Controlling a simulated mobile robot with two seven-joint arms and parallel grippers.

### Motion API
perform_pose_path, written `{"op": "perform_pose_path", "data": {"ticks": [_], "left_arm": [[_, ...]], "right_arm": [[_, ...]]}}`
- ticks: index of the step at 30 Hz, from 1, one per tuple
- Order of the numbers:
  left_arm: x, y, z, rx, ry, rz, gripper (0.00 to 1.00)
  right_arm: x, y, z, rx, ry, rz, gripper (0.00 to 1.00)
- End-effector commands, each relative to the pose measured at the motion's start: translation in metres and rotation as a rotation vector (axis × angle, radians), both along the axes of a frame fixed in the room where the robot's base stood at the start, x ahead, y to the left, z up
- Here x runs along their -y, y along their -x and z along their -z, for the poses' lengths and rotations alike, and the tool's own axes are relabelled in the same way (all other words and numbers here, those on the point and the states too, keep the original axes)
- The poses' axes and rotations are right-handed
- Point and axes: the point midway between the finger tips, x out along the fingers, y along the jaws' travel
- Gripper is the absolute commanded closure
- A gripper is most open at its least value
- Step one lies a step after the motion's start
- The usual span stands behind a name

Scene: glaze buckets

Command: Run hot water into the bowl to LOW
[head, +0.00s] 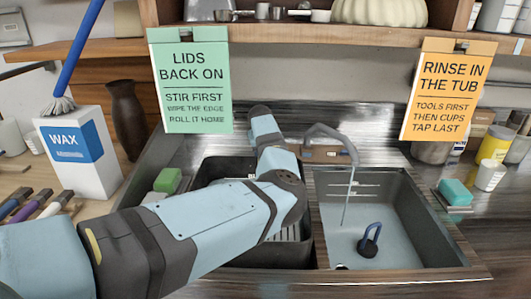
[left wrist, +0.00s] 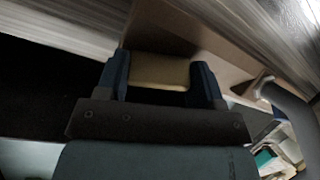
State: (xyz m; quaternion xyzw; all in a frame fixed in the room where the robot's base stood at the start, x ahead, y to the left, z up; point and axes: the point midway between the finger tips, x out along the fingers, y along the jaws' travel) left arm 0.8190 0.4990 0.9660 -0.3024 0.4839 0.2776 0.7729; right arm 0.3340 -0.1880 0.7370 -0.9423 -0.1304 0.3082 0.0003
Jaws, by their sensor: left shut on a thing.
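The right sink basin (head: 400,205) is grey with marks on its back wall. The grey tap (head: 325,132) arches over it, and a thin stream (head: 347,200) falls from its spout into the basin. A dark blue ringed plug (head: 370,240) stands on the basin's bluish floor; I cannot tell how deep any water is. My left arm reaches over the left basin to the tap's back left, hiding its gripper in the head view. In the left wrist view, my left gripper (left wrist: 160,75) is shut on a tan block-like handle (left wrist: 160,71). My right gripper is out of view.
The left basin (head: 215,170) is dark and partly behind my arm. A green sponge (head: 167,180) sits on its left rim, and a teal sponge (head: 455,191) lies right of the sink. A WAX box (head: 80,155) and brown vase (head: 128,120) stand left.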

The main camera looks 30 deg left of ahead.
Motion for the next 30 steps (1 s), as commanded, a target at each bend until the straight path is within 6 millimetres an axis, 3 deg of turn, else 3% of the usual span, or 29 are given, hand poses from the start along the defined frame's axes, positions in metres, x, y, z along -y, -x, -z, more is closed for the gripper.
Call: {"op": "perform_pose_path", "data": {"ticks": [15,30], "left_arm": [[-0.0013,0.0013,0.0012,0.118,0.188,-0.301,0.62],[-0.0012,0.0015,0.0000,0.147,0.237,-0.378,0.62]], "right_arm": [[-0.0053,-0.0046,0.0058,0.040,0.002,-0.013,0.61],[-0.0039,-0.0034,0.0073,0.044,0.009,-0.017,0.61]]}}
